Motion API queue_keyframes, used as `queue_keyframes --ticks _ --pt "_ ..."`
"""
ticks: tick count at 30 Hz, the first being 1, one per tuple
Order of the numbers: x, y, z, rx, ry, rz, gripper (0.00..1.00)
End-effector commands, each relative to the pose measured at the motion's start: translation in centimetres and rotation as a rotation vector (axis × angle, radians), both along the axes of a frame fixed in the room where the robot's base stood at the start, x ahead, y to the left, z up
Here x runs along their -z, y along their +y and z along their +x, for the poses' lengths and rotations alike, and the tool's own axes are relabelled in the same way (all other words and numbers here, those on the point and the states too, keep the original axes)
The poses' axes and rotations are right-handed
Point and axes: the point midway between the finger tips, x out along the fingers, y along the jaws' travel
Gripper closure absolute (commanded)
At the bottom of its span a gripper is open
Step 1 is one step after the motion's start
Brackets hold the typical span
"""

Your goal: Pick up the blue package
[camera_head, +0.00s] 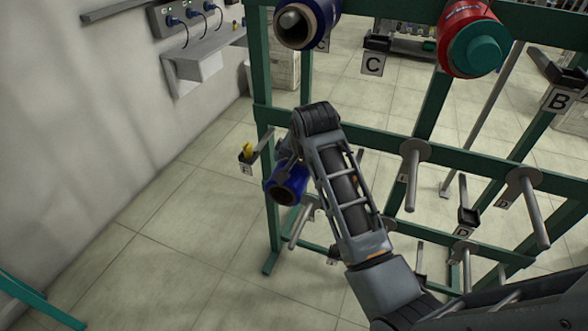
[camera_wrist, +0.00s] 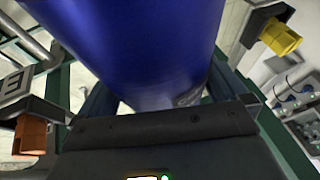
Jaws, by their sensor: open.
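A blue package (camera_head: 285,186), a cylinder with a dark hollow end, is at the left side of the green rack. My gripper (camera_head: 288,160) is right at it, partly hidden behind my wrist. In the wrist view the blue package (camera_wrist: 135,45) fills the upper middle, very close in front of the gripper's dark body. My gripper is open. Whether its fingers touch the package is hidden. A second blue package (camera_head: 306,20) sits higher on the rack, at the top of the head view.
The green rack (camera_head: 375,143) carries several bare grey pegs (camera_head: 412,175). A red package with a teal end (camera_head: 471,42) hangs at upper right. A yellow piece (camera_head: 249,150) on a holder is just left of my gripper. Open floor (camera_head: 165,240) lies left, beside the wall.

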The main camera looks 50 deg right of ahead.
Motion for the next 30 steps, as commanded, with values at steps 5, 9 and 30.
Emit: queue_keyframes --ticks 5,9,30 --pt "0.01 -0.01 0.00 0.000 0.000 0.000 0.01" --pt "0.01 -0.01 0.00 0.000 0.000 0.000 0.14" --pt "-0.41 -0.02 0.09 -0.001 -0.003 -0.001 0.52"
